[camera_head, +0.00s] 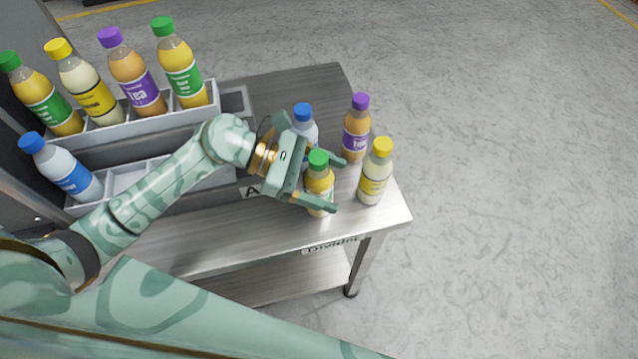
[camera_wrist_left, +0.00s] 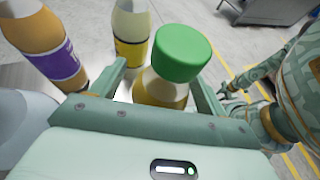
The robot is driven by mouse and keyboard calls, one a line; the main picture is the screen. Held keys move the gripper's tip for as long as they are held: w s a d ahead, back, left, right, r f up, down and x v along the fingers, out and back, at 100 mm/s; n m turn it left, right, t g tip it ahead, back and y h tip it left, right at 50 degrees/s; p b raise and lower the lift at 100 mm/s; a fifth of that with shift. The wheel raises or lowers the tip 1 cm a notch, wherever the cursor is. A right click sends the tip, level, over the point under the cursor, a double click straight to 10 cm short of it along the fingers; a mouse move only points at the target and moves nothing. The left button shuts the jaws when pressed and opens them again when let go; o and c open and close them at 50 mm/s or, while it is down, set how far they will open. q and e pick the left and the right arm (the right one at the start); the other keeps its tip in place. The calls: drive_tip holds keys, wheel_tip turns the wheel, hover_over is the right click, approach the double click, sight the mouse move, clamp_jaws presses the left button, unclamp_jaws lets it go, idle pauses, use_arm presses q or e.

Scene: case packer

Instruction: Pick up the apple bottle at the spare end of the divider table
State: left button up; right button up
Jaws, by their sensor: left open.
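The apple bottle (camera_head: 320,186), yellow with a green cap, stands upright on the bare right end of the divider table (camera_head: 285,232). My left gripper (camera_head: 338,184) is open, with one finger on each side of this bottle. In the left wrist view the bottle (camera_wrist_left: 178,68) rises between the two fingers (camera_wrist_left: 160,85); its lower part is hidden by the gripper body. I cannot tell whether a finger touches it. In the left wrist view, what looks like my right gripper (camera_wrist_left: 236,92) is small at the right; its jaws are unclear.
A yellow-capped bottle (camera_head: 375,172), a purple-capped tea bottle (camera_head: 356,134) and a blue-capped bottle (camera_head: 304,124) stand close around. A divided case (camera_head: 150,128) at left holds several bottles. The table's front and right edges are near.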

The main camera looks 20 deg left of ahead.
use_arm(q)
drive_tip(key=shift+d+f, duration=0.1)
drive_tip(key=shift+d, duration=0.1)
drive_tip(key=c, duration=1.2)
